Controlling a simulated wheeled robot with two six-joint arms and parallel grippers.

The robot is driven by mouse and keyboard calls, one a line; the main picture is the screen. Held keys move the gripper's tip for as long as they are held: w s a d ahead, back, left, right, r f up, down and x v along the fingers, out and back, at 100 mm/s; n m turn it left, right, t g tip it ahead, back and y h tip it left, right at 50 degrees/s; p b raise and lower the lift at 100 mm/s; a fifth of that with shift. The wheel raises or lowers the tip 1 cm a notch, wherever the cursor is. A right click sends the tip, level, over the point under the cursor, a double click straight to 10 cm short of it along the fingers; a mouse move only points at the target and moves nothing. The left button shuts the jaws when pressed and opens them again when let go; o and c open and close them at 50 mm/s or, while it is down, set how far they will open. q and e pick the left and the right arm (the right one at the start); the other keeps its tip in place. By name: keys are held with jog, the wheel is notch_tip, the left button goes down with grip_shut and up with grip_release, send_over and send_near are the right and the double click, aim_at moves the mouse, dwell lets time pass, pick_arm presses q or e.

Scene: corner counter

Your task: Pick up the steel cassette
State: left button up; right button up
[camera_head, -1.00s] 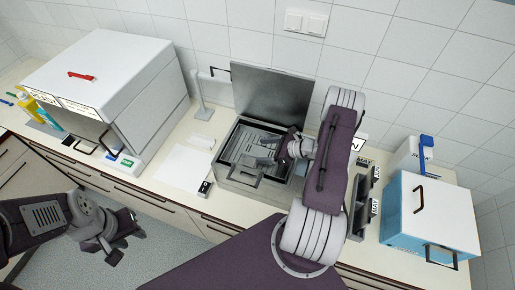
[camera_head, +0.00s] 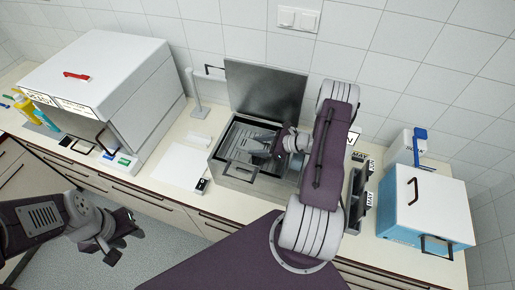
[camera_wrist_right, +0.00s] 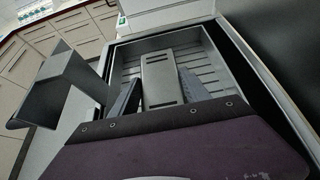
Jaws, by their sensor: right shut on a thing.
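The steel cassette (camera_wrist_right: 160,80) is a grey slotted metal piece between my right gripper's fingers in the right wrist view. It lies within the open steel box (camera_head: 219,167), whose lid (camera_head: 265,92) stands up at the back. My right gripper (camera_head: 262,148) reaches into the box from the right and is shut on the cassette; its two fingers (camera_wrist_right: 160,92) flank it in the right wrist view. In the head view the gripper hides most of the cassette. My left gripper (camera_head: 116,238) hangs empty in front of the counter at lower left, its fingers apart.
A large white box (camera_head: 105,75) with a red handle stands at the left. A blue and white box (camera_head: 425,210) stands at the right, with dark labelled holders (camera_head: 357,195) between it and the steel box. A white sheet (camera_head: 180,168) lies left of the steel box.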

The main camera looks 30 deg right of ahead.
notch_tip(320, 180, up, 3)
jog(key=shift+w+f+b, duration=0.15)
jog(key=shift+f+b, duration=0.05)
jog(key=shift+b, duration=0.5)
jog(key=s+d+r+b, duration=0.3)
jog(key=d+r, duration=0.4)
jog(key=d, duration=0.4)
jog(key=shift+s+b, duration=0.4)
jog(key=shift+s, duration=0.2)
